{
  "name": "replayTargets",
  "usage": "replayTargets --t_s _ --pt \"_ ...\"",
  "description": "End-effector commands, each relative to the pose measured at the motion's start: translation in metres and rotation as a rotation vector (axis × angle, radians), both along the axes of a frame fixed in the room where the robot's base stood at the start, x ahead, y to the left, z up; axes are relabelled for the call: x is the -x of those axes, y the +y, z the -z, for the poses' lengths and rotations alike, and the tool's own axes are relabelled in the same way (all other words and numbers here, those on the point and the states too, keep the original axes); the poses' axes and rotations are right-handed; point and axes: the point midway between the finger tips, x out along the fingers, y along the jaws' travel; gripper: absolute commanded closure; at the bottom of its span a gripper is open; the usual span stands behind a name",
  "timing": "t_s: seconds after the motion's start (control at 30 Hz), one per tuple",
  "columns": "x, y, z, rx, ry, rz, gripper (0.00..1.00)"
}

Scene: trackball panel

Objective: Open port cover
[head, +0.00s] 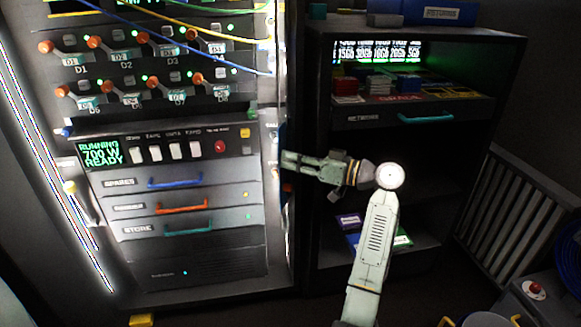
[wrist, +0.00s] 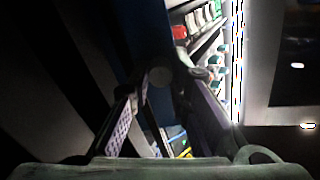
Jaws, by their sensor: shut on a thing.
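A dark blue upright panel (wrist: 146,38), which I take to be the port cover, runs up from between my fingertips in the wrist view. My gripper (wrist: 164,75) is closed on its near edge, with one finger on each side. In the head view my gripper (head: 286,162) reaches left to the right side of the lit rack. A dark blue strip (head: 283,136) shows there just above the fingers. The port behind the cover is hidden, and how far the cover stands open cannot be told.
The lit rack (head: 212,270) has rows of orange knobs, switches and drawers with blue, orange and teal handles. A dark shelf unit (head: 318,105) with boxes stands close on the right of my gripper. A slatted rail (head: 515,205) is at the far right.

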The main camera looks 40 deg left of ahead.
Motion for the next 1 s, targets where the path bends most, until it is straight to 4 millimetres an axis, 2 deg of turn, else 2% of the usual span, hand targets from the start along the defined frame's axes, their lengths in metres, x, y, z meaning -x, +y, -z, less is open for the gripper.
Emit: replayTargets --t_s 0.3,0.73,0.77,1.0 --pt "-0.0012 -0.0003 -0.0001 0.001 0.0 -0.087 1.0" --pt "-0.0009 0.0 -0.0004 0.0 0.0 -0.096 1.0" --pt "-0.0008 0.0001 -0.0004 0.0 0.0 -0.096 0.82" --pt "-0.0012 -0.0004 -0.0002 0.0 0.0 -0.095 0.66"
